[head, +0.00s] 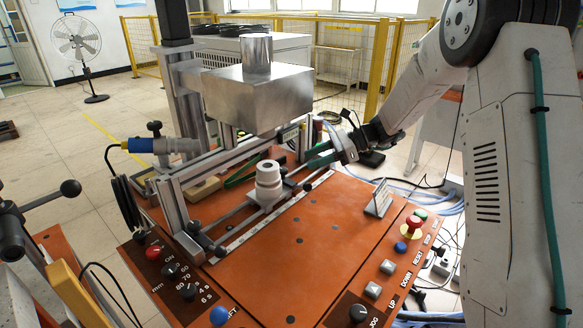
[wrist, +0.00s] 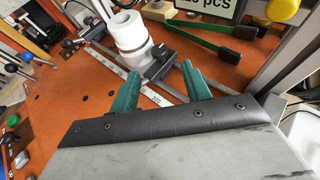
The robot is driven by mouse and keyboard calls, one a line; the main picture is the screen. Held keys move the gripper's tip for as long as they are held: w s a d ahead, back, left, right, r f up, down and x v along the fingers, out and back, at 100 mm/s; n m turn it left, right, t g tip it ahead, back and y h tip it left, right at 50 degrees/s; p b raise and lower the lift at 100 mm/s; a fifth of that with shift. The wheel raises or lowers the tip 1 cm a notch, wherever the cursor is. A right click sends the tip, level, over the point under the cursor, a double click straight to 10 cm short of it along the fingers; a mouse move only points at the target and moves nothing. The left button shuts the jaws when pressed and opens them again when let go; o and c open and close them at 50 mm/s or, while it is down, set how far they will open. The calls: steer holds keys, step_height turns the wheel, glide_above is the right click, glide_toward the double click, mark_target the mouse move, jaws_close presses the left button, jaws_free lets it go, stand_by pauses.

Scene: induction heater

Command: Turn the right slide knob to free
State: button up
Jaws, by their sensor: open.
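The right slide knob (wrist: 162,58) is a black part on the slide rail, just right of the white stepped cylinder (wrist: 130,38) in the wrist view. In the head view the knob (head: 308,186) sits on the rail, right of the white cylinder (head: 268,183). My gripper (wrist: 160,76) is open, with its two green fingers apart and empty. In the wrist view the knob lies between and a little beyond the fingertips. In the head view my gripper (head: 314,160) is close above the knob. I cannot tell whether they touch or which setting the knob has.
The orange tabletop (head: 285,258) is mostly clear. A metal frame carries a heavy grey block (head: 258,95) above the cylinder. A small sign (head: 379,198) and a red emergency button (head: 413,223) stand at the right.

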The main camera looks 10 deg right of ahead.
mark_target(286, 169)
steer(key=x, duration=0.7)
steer(key=shift+a, duration=0.3)
steer(key=c, duration=0.9)
